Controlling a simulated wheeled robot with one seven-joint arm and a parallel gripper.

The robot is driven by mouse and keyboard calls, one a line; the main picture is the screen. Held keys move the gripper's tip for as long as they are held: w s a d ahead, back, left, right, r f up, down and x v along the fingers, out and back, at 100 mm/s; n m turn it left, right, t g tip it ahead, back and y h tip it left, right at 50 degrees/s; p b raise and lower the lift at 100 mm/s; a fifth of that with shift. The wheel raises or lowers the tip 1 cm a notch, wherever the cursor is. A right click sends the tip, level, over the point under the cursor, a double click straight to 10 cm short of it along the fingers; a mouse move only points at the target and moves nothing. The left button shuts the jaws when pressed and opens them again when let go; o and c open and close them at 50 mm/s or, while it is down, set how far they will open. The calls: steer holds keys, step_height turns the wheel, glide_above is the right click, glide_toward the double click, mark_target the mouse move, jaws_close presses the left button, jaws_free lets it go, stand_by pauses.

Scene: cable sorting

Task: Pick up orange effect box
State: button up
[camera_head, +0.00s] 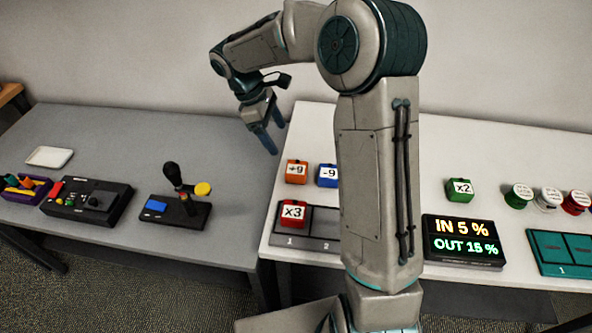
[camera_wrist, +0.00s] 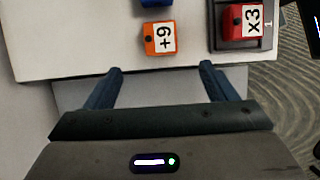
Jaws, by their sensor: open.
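The orange effect box (camera_head: 297,172), labelled "+9", stands on the white table near its left edge. In the wrist view the orange box (camera_wrist: 159,38) lies ahead of my fingers, between their lines and apart from them. My gripper (camera_head: 267,133) hangs above the gap between the grey and white tables, left of and behind the box. In the wrist view my gripper (camera_wrist: 160,75) is open, its two blue fingers wide apart with nothing between them.
A blue "-9" box (camera_head: 327,176) stands close right of the orange one. A red "x3" box (camera_head: 292,213) sits in slot 1 of a dark tray (camera_head: 324,228) in front. A green "x2" box (camera_head: 459,190) is farther right. A joystick device (camera_head: 176,208) stands on the grey table.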

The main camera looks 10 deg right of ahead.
mark_target(296, 167)
steer(key=x, duration=0.8)
steer(key=shift+f, duration=0.25)
steer(key=shift+p+x, duration=0.75)
steer(key=shift+x, duration=2)
steer(key=shift+d+r, duration=0.1)
steer(key=shift+d, duration=0.05)
steer(key=c, duration=1.1)
